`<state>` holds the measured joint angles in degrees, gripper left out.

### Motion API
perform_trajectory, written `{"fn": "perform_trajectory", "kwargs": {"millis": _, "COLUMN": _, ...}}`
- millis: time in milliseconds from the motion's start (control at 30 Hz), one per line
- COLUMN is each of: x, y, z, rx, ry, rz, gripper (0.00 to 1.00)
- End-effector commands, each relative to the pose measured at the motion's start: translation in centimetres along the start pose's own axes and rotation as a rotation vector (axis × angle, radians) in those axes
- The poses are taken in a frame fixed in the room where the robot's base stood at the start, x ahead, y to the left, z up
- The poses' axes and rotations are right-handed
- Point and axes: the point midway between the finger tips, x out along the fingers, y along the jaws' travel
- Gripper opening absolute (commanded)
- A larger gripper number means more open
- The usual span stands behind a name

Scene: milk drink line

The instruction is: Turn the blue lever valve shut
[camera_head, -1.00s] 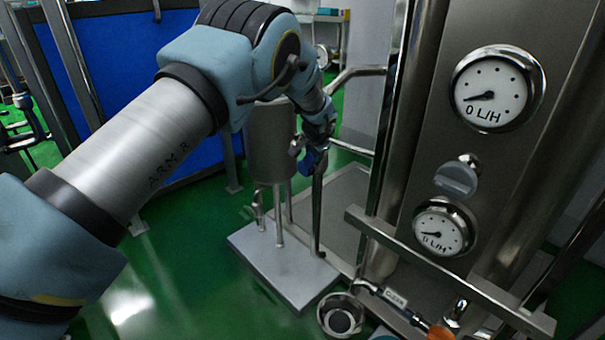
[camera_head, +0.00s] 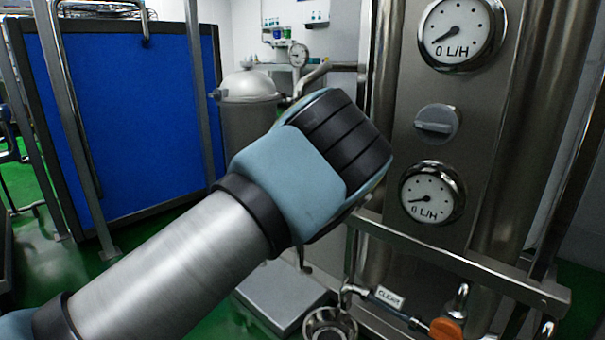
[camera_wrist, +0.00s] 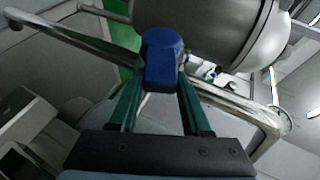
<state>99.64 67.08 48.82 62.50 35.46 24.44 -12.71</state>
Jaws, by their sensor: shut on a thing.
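The blue lever (camera_wrist: 161,60) shows in the upper middle of the wrist view, in front of a rounded steel vessel (camera_wrist: 200,25). My gripper (camera_wrist: 161,84) has its two green fingers closed on the lever, one on each side. The lever's blue end points toward my wrist camera. Its valve body and pivot are hidden behind it, so I cannot tell the valve's angle. In the head view my arm covers the gripper and the lever.
In the head view, a domed steel tank (camera_head: 250,88) stands behind my arm. A steel panel with gauges (camera_head: 457,32), a grey knob (camera_head: 437,124) and an orange handle (camera_head: 446,329) is at right. A blue panel (camera_head: 125,120) is at left. A steel pipe (camera_wrist: 70,35) crosses the wrist view.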

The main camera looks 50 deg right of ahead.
Motion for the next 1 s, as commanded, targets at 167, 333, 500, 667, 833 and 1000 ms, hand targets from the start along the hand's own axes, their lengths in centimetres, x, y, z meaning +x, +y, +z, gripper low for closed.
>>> {"fn": "perform_trajectory", "kwargs": {"millis": 167, "x": 0.7, "y": 2.0, "z": 0.4, "rx": 0.044, "ry": -0.003, "rz": -0.102, "gripper": 0.00}}
{"fn": "perform_trajectory", "kwargs": {"millis": 333, "x": 0.8, "y": 2.7, "z": 0.5, "rx": 0.081, "ry": -0.003, "rz": -0.193, "gripper": 0.00}}
{"fn": "perform_trajectory", "kwargs": {"millis": 500, "x": 0.9, "y": 3.1, "z": 0.6, "rx": 0.114, "ry": -0.004, "rz": -0.272, "gripper": 0.00}}
{"fn": "perform_trajectory", "kwargs": {"millis": 667, "x": 1.0, "y": 3.3, "z": 0.6, "rx": 0.138, "ry": -0.006, "rz": -0.329, "gripper": 0.00}}
{"fn": "perform_trajectory", "kwargs": {"millis": 833, "x": 1.1, "y": 3.3, "z": 0.7, "rx": 0.153, "ry": -0.006, "rz": -0.369, "gripper": 0.00}}
{"fn": "perform_trajectory", "kwargs": {"millis": 1000, "x": 1.0, "y": 3.2, "z": 0.7, "rx": 0.162, "ry": -0.006, "rz": -0.389, "gripper": 0.00}}
